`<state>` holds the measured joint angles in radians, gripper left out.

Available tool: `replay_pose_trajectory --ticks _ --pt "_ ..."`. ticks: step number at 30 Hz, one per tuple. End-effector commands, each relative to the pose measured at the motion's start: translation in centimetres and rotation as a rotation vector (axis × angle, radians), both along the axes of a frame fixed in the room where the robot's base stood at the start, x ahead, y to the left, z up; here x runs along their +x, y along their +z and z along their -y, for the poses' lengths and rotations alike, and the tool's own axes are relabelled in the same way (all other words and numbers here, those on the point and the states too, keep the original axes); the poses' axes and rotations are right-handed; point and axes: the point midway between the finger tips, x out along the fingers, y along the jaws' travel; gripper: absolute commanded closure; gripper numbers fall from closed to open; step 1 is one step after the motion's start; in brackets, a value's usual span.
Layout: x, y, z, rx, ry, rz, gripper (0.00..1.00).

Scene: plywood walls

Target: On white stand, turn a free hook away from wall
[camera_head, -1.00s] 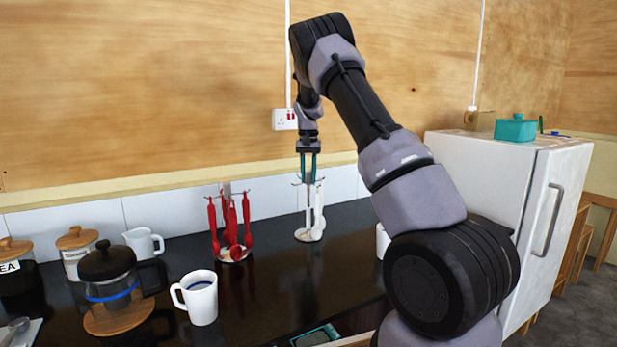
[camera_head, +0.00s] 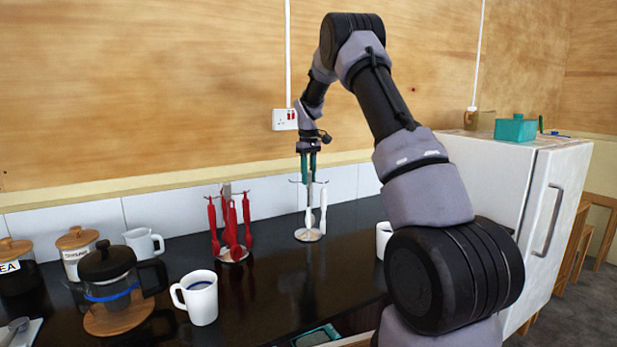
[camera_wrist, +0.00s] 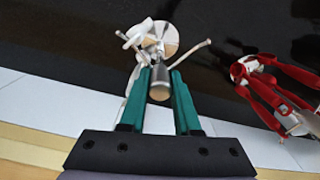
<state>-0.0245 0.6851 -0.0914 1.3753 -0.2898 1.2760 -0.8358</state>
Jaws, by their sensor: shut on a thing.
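The white stand has a round base (camera_head: 308,235) on the dark counter, a thin central post, hooks at the top and white utensils (camera_head: 323,208) hanging from it. My gripper (camera_head: 308,182) points down over the top of the stand, with its teal fingers around the upper part. In the wrist view, the teal fingers (camera_wrist: 161,72) are closed in on the stand's top, with the round post end (camera_wrist: 160,92) between them. A bare hook (camera_wrist: 195,53) sticks out to the right there, and a white utensil (camera_wrist: 133,92) hangs at the left. The exact contact is partly hidden by the fingers.
A stand with red utensils (camera_head: 230,228) is close on the left; it also shows in the wrist view (camera_wrist: 270,85). A white mug (camera_head: 200,298), cafetiere (camera_head: 108,278) and jars stand further left. Another white mug (camera_head: 384,238) is at right. The tiled wall (camera_head: 270,192) is behind.

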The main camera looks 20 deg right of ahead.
Motion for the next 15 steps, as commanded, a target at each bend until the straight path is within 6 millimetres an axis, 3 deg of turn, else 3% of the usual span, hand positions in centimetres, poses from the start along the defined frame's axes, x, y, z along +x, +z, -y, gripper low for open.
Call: replay_pose_trajectory --ticks 15 --pt "0.02 0.05 0.08 -0.001 0.412 0.001 1.00"
